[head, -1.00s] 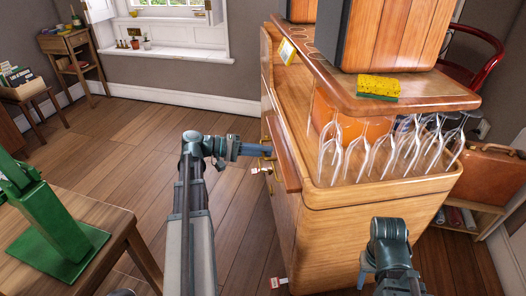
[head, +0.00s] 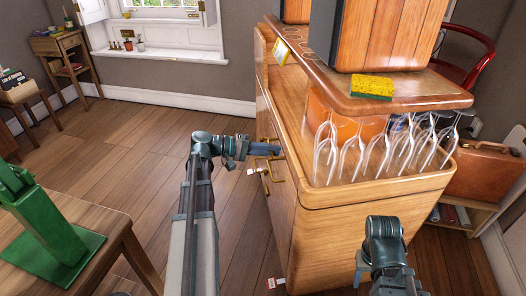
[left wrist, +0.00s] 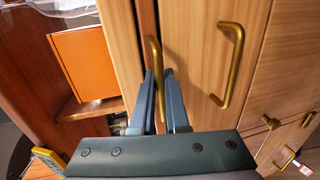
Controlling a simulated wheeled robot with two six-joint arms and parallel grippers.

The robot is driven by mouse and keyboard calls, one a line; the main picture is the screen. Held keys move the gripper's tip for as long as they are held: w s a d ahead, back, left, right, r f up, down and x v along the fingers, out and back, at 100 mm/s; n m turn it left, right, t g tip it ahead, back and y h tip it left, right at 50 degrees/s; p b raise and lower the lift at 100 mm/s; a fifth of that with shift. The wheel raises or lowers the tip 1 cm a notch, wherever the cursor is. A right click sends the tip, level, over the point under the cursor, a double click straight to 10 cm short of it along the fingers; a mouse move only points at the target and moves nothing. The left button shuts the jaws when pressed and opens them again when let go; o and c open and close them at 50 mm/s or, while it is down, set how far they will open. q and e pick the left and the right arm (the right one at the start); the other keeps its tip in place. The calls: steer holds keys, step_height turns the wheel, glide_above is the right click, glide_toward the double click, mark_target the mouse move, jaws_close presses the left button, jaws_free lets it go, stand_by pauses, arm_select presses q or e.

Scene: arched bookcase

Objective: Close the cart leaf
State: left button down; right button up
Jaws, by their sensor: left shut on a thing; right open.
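The wooden cart (head: 335,235) stands in the middle right of the head view. My left gripper (head: 276,150) is at the cart's left side. In the left wrist view its fingers (left wrist: 159,80) are shut on a brass handle (left wrist: 155,55) of the leaf. A narrow darker reddish strip (left wrist: 146,18) runs beside that handle. The leaf no longer stands out visibly in the head view; I cannot tell whether it is fully flush. A second brass handle (left wrist: 233,65) is on the panel to the right. My right gripper (head: 364,272) is open and empty, low before the cart's near end.
Hanging glasses (head: 385,140) and a yellow sponge (head: 371,87) are at the cart's top. An orange box (left wrist: 85,62) sits in the open compartment. A table with a green stand (head: 45,235) is at the left. The floor between is clear.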

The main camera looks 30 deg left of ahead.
arm_select(q)
steer(key=shift+d, duration=0.1)
steer(key=c, duration=0.9)
jaws_free()
steer(key=shift+w, duration=0.1)
